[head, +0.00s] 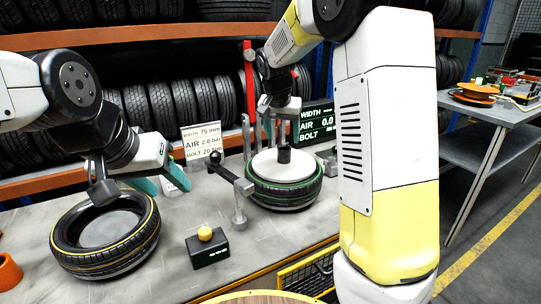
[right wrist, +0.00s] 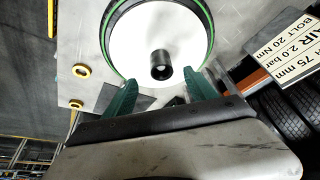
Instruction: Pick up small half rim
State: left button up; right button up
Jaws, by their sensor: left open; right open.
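A white round plate with a black central post (head: 284,154) sits inside the green-striped tyre (head: 290,195); I cannot tell whether it is the small half rim. Orange round rim-like pieces (head: 476,92) lie on the grey side table at the far right. My right gripper (right wrist: 161,82) is open and empty; in the right wrist view its teal fingers point toward the black post of the white plate (right wrist: 145,30), one on each side below it. My left gripper (head: 163,180) is open and empty beside the upper right of the yellow-striped tyre (head: 140,243).
A black box with a yellow button (head: 207,249) stands at the worktable's front. Grey posts (head: 239,207) stand next to the green-striped tyre. A sign (head: 202,142) and a dark display (head: 317,124) stand behind. Tyre racks fill the back. My right arm hides the table's right part.

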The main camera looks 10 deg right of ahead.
aim_at(284, 148)
jog(key=x, duration=0.4)
jog(key=w+x, duration=0.1)
jog(key=x, duration=0.3)
jog(key=shift+d+r, duration=0.1)
jog(key=shift+r, duration=0.05)
grip_shut()
jog(key=shift+w+r, duration=0.1)
